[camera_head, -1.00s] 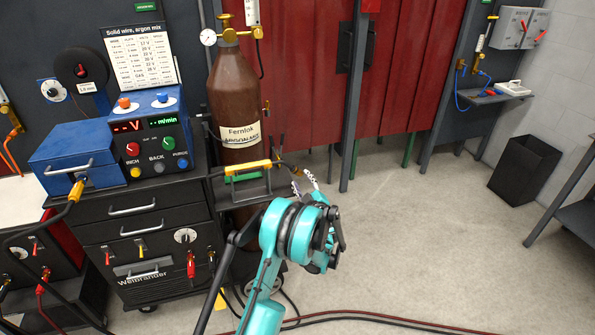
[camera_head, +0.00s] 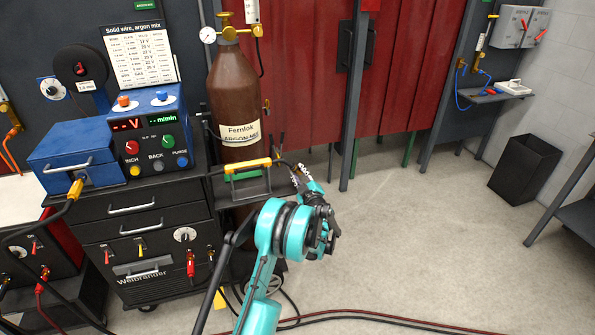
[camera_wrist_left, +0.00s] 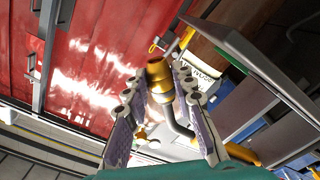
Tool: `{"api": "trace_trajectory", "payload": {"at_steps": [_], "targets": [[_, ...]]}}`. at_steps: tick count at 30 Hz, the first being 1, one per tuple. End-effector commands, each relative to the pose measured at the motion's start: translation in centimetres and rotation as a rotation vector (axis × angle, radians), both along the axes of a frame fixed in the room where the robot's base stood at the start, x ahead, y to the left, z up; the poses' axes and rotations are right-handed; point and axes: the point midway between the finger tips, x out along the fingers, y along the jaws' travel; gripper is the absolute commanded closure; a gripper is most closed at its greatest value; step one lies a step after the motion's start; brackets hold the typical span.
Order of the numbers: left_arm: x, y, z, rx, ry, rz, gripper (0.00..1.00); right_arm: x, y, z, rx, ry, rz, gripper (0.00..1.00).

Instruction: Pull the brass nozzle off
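The brass nozzle (camera_wrist_left: 159,76) shows in the left wrist view at the end of a grey bent torch neck (camera_wrist_left: 178,128), which runs to a yellow handle (camera_wrist_left: 242,153). My left gripper (camera_wrist_left: 158,72) is open, with one finger on each side of the nozzle. A narrow gap seems to show at the left finger; I cannot tell whether the right finger touches. In the head view my left gripper (camera_head: 305,176) is at the right end of the torch, beyond the yellow handle (camera_head: 248,165). The nozzle is hard to make out there. My right gripper is not in view.
The torch rests at a side shelf (camera_head: 262,189) of the black welding cart (camera_head: 140,225). A brown gas cylinder (camera_head: 235,95) stands just behind. Red curtains (camera_head: 310,75) hang beyond. Cables lie on the floor; the floor to the right (camera_head: 420,240) is clear.

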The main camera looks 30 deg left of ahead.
Motion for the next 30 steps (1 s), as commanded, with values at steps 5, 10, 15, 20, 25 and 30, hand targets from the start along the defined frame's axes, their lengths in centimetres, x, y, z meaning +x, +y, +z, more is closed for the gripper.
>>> {"api": "trace_trajectory", "payload": {"at_steps": [5, 10, 15, 20, 25, 30], "targets": [[0.1, -0.1, -0.3, 0.0, 0.0, 0.0, 1.0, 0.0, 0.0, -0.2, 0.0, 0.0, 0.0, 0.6], [0.5, -0.5, -0.9, 0.0, 0.0, 0.0, 1.0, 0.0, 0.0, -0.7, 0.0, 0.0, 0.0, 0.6], [0.9, -0.8, -1.4, 0.0, 0.0, -0.001, 1.0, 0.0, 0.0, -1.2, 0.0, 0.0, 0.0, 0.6], [1.3, -1.1, -1.9, 0.0, 0.0, -0.001, 1.0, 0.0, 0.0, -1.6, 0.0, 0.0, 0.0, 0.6], [1.7, -1.4, -2.4, 0.0, 0.0, 0.0, 1.0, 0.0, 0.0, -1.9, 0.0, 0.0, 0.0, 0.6], [2.0, -1.7, -2.9, 0.0, 0.0, 0.0, 1.0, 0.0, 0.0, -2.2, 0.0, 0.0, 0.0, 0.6]]}}
